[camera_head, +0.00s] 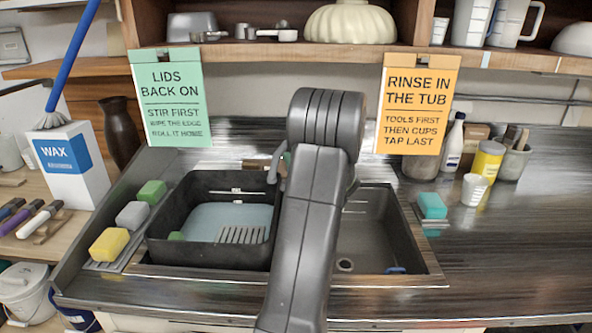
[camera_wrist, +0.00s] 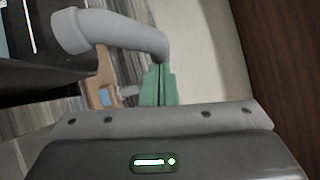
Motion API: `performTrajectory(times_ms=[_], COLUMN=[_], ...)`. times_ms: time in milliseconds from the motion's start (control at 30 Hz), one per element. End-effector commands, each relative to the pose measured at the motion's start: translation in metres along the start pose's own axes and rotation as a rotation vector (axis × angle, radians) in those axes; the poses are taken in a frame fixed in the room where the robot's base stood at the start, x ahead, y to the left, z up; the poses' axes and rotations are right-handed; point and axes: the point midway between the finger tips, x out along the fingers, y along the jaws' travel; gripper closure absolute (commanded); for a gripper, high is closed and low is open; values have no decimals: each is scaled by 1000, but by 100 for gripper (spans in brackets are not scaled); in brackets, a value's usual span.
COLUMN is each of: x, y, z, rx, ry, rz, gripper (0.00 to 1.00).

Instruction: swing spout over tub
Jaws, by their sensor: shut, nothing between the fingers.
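The grey spout (camera_wrist: 112,30) curves across the top of the wrist view, its open end to the left. In the head view, the spout (camera_head: 276,164) shows just left of my arm, its end by the right rim of the black tub (camera_head: 160,238). The tub sits in the left part of the sink with bluish water in it. My gripper (camera_wrist: 158,82) has green fingers, closed together and empty, beside the spout's bend. I cannot tell whether they touch it. My arm hides the spout's base and the middle of the sink.
The right sink basin (camera_head: 375,235) looks empty but for a small blue thing. Sponges (camera_head: 132,215) line the left edge. A teal sponge (camera_head: 432,206), a white cup (camera_head: 474,189) and bottles stand at right. An orange sign (camera_head: 417,105) hangs from the shelf behind.

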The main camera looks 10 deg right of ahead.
Motion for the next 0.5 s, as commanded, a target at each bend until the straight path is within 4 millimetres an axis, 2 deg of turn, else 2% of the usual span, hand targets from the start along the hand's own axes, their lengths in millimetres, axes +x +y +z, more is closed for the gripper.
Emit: performTrajectory(times_ms=[33, 500], x=[2, 30], y=[8, 14], z=[4, 35], rx=[-4, -2], ry=[-5, -5], rz=[-3, -2], gripper=[100, 100])
